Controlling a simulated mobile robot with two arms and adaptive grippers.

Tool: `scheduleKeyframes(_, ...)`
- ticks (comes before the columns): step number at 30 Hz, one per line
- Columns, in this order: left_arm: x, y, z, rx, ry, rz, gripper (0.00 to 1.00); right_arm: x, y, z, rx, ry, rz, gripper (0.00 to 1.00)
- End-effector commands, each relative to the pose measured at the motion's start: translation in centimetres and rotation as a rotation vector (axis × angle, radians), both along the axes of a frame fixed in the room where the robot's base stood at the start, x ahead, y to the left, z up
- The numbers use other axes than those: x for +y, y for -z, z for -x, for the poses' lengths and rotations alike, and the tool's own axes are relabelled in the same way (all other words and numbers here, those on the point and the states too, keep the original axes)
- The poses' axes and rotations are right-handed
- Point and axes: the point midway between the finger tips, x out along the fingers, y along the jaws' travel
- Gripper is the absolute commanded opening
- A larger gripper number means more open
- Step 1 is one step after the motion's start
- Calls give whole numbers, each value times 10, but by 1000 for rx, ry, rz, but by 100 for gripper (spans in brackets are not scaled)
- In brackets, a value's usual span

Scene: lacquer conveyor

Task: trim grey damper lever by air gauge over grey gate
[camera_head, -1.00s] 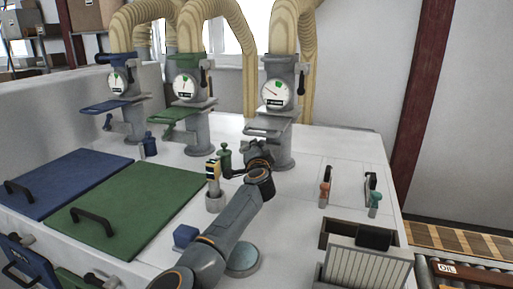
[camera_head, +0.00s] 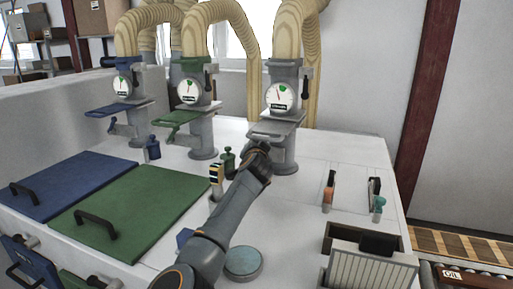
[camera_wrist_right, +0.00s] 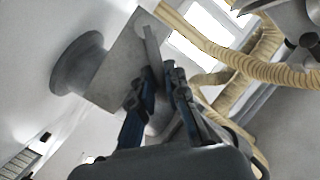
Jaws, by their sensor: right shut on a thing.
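The grey damper column stands at the back, with its round air gauge (camera_head: 280,97) facing me. The gauge needle points upward, near the green mark at the top of the dial. The grey gate (camera_head: 276,130) is a flat plate below the gauge; a grey plate also shows in the wrist view (camera_wrist_right: 118,68). My right gripper (camera_head: 258,150) is just below and in front of the gate. In the wrist view its blue-tipped fingers (camera_wrist_right: 160,98) are closed around the grey damper lever (camera_wrist_right: 151,45). The grip is hidden by my arm in the head view. My left gripper is out of view.
Green (camera_head: 190,92) and blue (camera_head: 122,86) gauges stand to the left on similar columns. Green (camera_head: 135,210) and blue (camera_head: 65,185) lids lie front left. A striped post (camera_head: 216,178) is close to my arm. Orange (camera_head: 328,193) and teal (camera_head: 378,204) levers stand right.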

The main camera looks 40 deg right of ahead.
Motion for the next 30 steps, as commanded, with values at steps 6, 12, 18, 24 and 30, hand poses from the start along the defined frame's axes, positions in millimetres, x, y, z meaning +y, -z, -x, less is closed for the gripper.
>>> scheduleKeyframes(6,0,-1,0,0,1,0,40,-2,-9,1,-18,6,8,28)
scheduleKeyframes(12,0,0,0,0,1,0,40,-2,-6,1,-13,4,4,36)
scheduleKeyframes(18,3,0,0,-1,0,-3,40,-1,-3,1,-17,3,-2,36)
scheduleKeyframes(24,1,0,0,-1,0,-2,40,-2,2,4,-94,1,-45,36)
scheduleKeyframes(30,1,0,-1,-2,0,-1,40,-5,9,9,-222,2,-112,36)
